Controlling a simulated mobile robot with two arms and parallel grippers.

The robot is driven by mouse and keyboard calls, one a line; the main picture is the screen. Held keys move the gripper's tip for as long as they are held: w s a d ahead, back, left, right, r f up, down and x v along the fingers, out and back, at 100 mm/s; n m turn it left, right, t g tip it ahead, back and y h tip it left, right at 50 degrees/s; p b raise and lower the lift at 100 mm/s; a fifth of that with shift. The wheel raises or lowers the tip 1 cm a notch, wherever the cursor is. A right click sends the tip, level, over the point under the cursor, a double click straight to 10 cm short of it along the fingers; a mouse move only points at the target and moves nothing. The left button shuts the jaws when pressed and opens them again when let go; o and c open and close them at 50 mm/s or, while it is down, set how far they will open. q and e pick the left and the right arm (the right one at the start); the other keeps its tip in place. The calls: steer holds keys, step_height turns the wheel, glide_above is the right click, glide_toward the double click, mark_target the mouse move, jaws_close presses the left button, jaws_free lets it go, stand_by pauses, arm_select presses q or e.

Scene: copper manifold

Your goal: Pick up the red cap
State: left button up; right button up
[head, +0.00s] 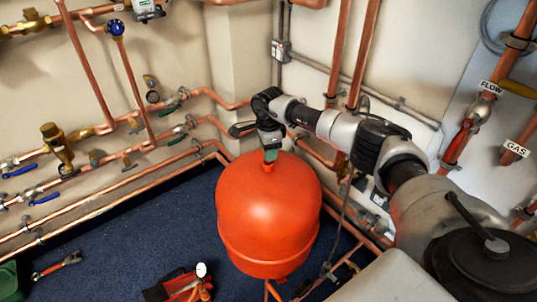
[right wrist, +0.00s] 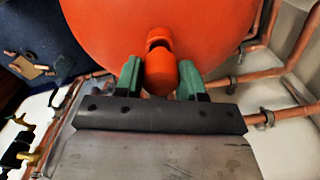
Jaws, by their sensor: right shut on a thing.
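The red cap (right wrist: 161,74) sits between the two green fingertips of my right gripper (right wrist: 160,80) in the right wrist view. In the head view my right gripper (head: 270,154) is at the top of the big red tank (head: 268,215), with the small red cap (head: 268,167) just under its fingers. My right gripper is shut on the cap. A short red neck with a dark gap shows just beyond the cap in the wrist view; I cannot tell whether the cap still touches it. My left gripper is not in view.
Copper pipes (head: 110,200) with valves run along the walls behind and left of the tank. An open red toolbox (head: 180,287) with a gauge and red-handled pliers (head: 57,266) are on the blue floor (head: 130,245). Pipes labelled FLOW and GAS (head: 518,150) are at right.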

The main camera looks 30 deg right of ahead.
arm_select(q)
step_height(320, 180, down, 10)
steer(key=p, duration=0.2)
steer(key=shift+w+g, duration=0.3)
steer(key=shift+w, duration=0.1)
arm_select(e)
steer(key=s+a+r, duration=0.2)
steer(key=s+r, duration=0.6)
steer(key=s, duration=0.3)
steer(key=shift+s+a, duration=0.2)
steer(key=shift+s, duration=0.05)
arm_select(q)
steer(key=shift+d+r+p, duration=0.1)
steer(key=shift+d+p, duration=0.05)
steer(key=shift+p, duration=0.25)
arm_select(e)
steer(key=shift+r, duration=0.2)
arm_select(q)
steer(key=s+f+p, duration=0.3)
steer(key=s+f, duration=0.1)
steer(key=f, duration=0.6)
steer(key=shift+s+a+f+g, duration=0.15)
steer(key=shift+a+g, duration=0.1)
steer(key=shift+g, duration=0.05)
arm_select(e)
steer(key=shift+r, duration=2.15)
